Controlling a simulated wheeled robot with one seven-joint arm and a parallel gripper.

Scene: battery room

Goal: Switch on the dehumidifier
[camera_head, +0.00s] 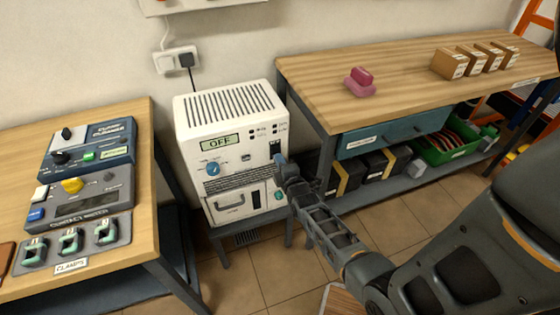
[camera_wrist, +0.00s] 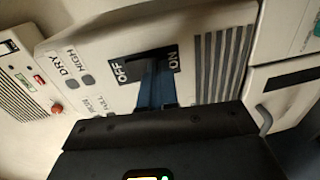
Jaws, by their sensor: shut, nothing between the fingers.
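The dehumidifier (camera_head: 229,112) is a white box with top vents, standing on a low stand between two benches. Its display (camera_head: 220,141) reads OFF. In the wrist view, a dark switch plate (camera_wrist: 122,70) on its front is marked OFF at one end and ON at the other. My gripper (camera_head: 278,158) is at the right side of the front panel. Its blue fingers (camera_wrist: 156,82) are shut and empty, with the tips at the middle of the switch plate. They hide the switch itself, and I cannot tell whether they touch it.
A blue knob (camera_head: 212,169) and a handled front compartment (camera_head: 230,205) are on the dehumidifier. The left bench (camera_head: 145,190) holds testers and clamps. The right bench (camera_head: 400,62) holds a pink object (camera_head: 360,84) and small boxes (camera_head: 449,64). A wall socket (camera_head: 176,60) with a plug is above.

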